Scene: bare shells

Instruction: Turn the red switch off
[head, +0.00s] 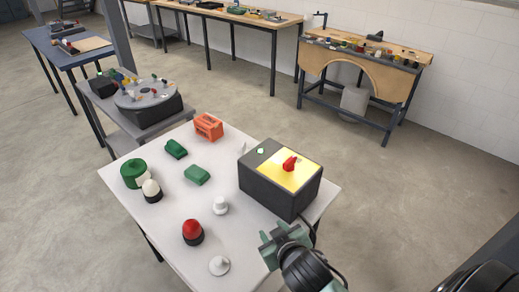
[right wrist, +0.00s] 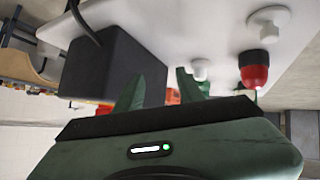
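The red switch (head: 289,163) sits on the yellow top plate (head: 272,176) of a dark box (head: 270,200) at the right side of the white table. My right gripper (head: 272,240) is in front of the box, near the table's front right edge, apart from the switch. In the right wrist view its two green fingers (right wrist: 162,88) stand apart with nothing between them. My left gripper is out of view.
The white table (head: 170,205) also holds a red-topped piece (head: 192,230), white knobs (head: 220,206), green blocks (head: 197,174), a green round piece (head: 133,174) and an orange block (head: 208,127). A grey bench (head: 105,110) stands behind left; other benches line the wall.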

